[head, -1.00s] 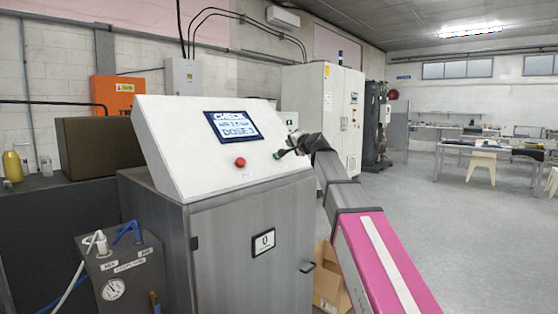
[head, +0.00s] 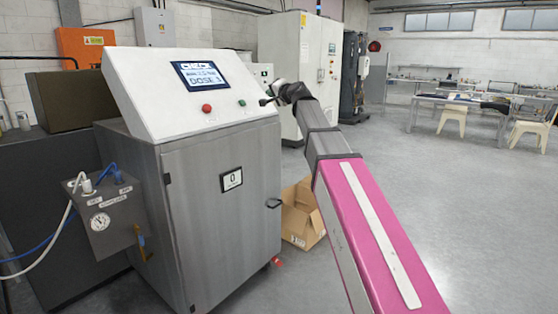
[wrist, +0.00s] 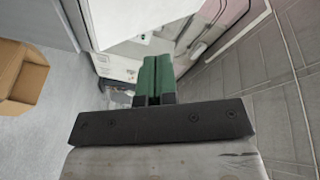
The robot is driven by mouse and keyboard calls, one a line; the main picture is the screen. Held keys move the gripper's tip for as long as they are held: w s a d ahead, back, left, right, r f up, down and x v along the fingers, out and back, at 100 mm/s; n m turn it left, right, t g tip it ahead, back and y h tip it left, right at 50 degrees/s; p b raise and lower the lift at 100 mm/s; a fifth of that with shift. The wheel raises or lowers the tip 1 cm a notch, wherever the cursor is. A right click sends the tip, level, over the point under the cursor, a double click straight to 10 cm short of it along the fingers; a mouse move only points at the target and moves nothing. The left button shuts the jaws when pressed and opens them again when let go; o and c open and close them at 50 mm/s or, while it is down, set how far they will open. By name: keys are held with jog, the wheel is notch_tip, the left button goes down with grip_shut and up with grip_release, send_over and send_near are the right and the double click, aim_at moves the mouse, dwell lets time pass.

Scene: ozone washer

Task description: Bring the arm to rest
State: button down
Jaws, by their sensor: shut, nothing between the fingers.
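My arm, pink with a pale strip, reaches up from the lower right in the head view. Its end, my gripper (head: 264,102), is small there and sits at the right side of the washer's sloped panel. In the wrist view my gripper (wrist: 153,76) shows green fingers side by side, shut with nothing between them. The washer (head: 222,190) is a grey metal cabinet with a white sloped top. Its screen (head: 202,76) reads "DOSE 3". A red button (head: 207,108) and a green button (head: 242,103) are on the panel. Whether the gripper touches the panel cannot be told.
An open cardboard box (head: 299,215) stands on the floor right of the washer. A grey box with a gauge (head: 100,221) hangs at its left. White cabinets (head: 305,60) stand behind. The floor on the right is clear up to the tables and stools (head: 453,117).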

jog(key=s+d+f+n+g+h, duration=0.1)
jog(key=s+d+f+g+h, duration=0.15)
jog(key=f, duration=0.95)
jog(key=s+d+f+n+g+h, duration=0.15)
jog(key=s+d+f, duration=0.25)
jog(key=f, duration=0.9)
jog(key=s+d+f+n+g+h, duration=0.1)
jog(key=s+d+f+g, duration=0.2)
jog(key=f, duration=0.9)
jog(key=s+d+f+g+h, duration=0.1)
jog(key=s+d+f, duration=0.3)
jog(key=s+f, duration=0.4)
jog(key=s+d+f+n+g+h, duration=0.1)
jog(key=s+d+f+g, duration=0.3)
jog(key=s+f, duration=0.4)
jog(key=s+d+f+n+g+h, duration=0.1)
jog(key=s+d+f+g+h, duration=0.1)
jog(key=s+f, duration=0.6)
jog(key=d+h, duration=0.1)
jog(key=d, duration=0.1)
jog(key=shift+d+f, duration=0.3)
dwell(1.4)
